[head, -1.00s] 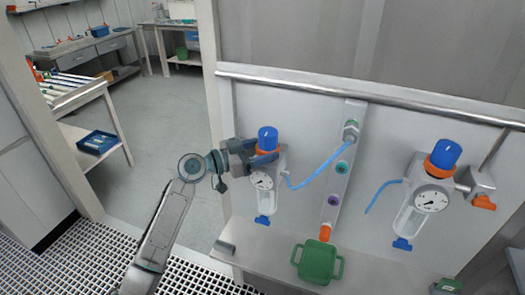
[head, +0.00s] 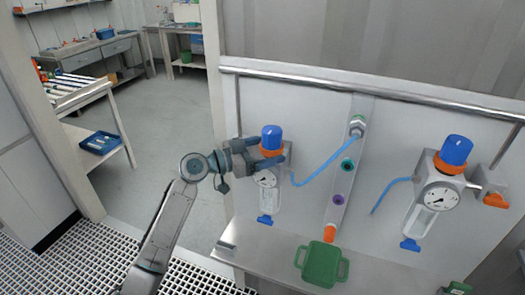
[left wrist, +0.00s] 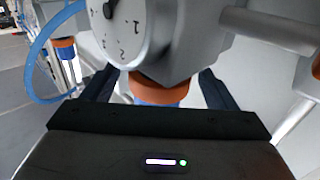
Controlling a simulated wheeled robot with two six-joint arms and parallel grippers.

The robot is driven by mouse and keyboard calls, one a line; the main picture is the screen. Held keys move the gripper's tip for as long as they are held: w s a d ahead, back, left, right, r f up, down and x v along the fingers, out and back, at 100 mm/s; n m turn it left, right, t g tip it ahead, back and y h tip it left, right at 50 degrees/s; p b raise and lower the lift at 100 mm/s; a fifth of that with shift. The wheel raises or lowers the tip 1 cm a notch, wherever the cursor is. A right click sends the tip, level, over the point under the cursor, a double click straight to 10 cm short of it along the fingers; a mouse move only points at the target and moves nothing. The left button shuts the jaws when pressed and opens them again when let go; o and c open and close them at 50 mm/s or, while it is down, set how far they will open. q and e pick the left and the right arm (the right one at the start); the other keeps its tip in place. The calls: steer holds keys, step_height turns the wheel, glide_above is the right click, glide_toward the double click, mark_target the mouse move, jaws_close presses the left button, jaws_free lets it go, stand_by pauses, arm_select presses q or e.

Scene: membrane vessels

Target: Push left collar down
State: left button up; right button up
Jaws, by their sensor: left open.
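The left vessel (head: 267,195) is a clear body on the panel with a round gauge, a blue cap (head: 271,134) and an orange collar (head: 272,153) under the cap. My left gripper (head: 273,156) comes in from the left at collar height, its fingers on either side of the collar. In the left wrist view the open jaws (left wrist: 157,92) straddle the orange collar (left wrist: 155,80), with gaps visible on both sides. The gauge (left wrist: 118,28) is above the collar there, and the cap is mostly hidden behind my gripper. My right gripper is not in view.
A blue hose (head: 325,163) runs from the left vessel to a port strip (head: 343,190). A second vessel (head: 425,205) with blue cap and orange collar stands at right. A green tray (head: 320,264) sits on the ledge below. A metal rail (head: 370,92) crosses above.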

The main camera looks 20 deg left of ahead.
arm_select(q)
steer(key=shift+s+a+f+b, duration=0.1)
steer(key=shift+s+a+b, duration=0.25)
steer(key=shift+a, duration=0.05)
steer(key=b+v, duration=0.5)
steer(key=v, duration=0.4)
steer(key=shift+s+a, duration=0.25)
steer(key=shift+s, duration=0.05)
